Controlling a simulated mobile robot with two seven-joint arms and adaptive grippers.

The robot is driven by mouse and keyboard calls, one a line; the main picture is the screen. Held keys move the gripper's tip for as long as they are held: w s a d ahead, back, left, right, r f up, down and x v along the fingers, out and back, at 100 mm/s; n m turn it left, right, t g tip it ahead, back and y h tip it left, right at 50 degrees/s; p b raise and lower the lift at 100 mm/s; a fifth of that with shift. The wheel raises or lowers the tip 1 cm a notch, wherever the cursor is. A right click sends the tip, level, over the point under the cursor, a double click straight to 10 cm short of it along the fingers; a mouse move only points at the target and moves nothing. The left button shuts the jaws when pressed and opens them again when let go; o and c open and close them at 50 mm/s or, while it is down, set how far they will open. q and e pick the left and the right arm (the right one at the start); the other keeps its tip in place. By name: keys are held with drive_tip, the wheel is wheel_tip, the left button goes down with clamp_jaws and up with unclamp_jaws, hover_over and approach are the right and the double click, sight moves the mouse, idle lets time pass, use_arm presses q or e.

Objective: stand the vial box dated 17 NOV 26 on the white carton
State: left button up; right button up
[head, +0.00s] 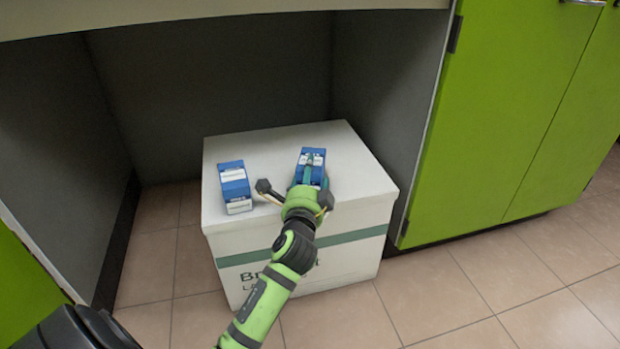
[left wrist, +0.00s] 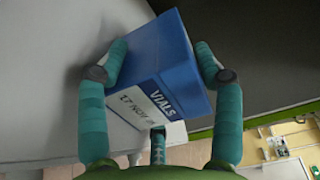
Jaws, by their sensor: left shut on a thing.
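The vial box (head: 312,156) is blue with a white label. In the left wrist view the vial box (left wrist: 163,62) shows "VIALS" and a date reading "17 NOV", its last digits hard to read. My left gripper (head: 306,182) is shut on this box, with one finger on each side; the left gripper also fills the left wrist view (left wrist: 160,80). The box is at the top of the white carton (head: 270,142), toward its right half. Whether its base touches the carton is hidden. My right gripper is not in view.
A second blue box (head: 234,182) with white labels stands on the carton's left half, apart from the held one. The carton sits in a grey recess under a counter (head: 200,12). Green cabinet doors (head: 490,110) stand at the right. Tiled floor (head: 450,290) in front is clear.

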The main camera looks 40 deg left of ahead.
use_arm(q)
drive_tip(key=o, duration=1.1)
drive_tip(key=shift+f, duration=0.1)
drive_tip(key=shift+o, duration=1.4)
